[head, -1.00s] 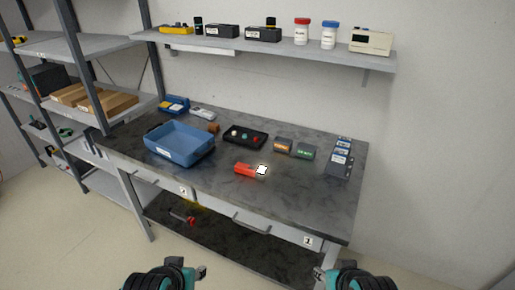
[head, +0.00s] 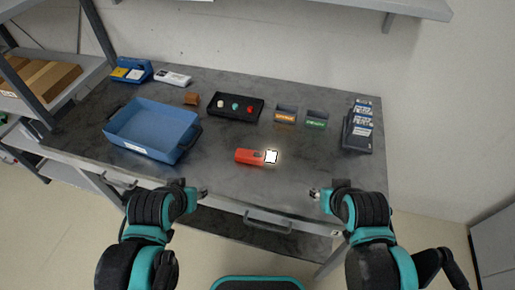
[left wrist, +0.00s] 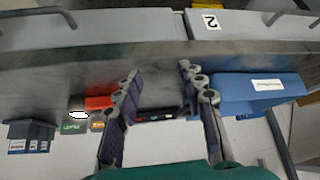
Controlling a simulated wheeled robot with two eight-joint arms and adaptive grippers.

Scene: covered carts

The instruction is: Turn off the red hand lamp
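The red hand lamp (head: 250,156) lies on the grey workbench (head: 310,175), near the middle towards the front. Its square head (head: 271,156) glows white. In the left wrist view the red lamp (left wrist: 98,103) shows beside the finger, with its bright end (left wrist: 79,114) to the left. My left gripper (head: 203,193) is in front of the bench edge, apart from the lamp. In the left wrist view its two fingers (left wrist: 158,85) are spread with nothing between them. My right gripper (head: 314,193) is at the bench's front edge, right of the lamp; its fingers are too small to judge.
A blue bin (head: 150,128) stands left of the lamp. A black tray with several coloured knobs (head: 236,107) lies behind it. Two small labelled boxes, orange (head: 286,114) and green (head: 316,119), and a dark card holder (head: 357,135) stand to the right. Bench around the lamp is clear.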

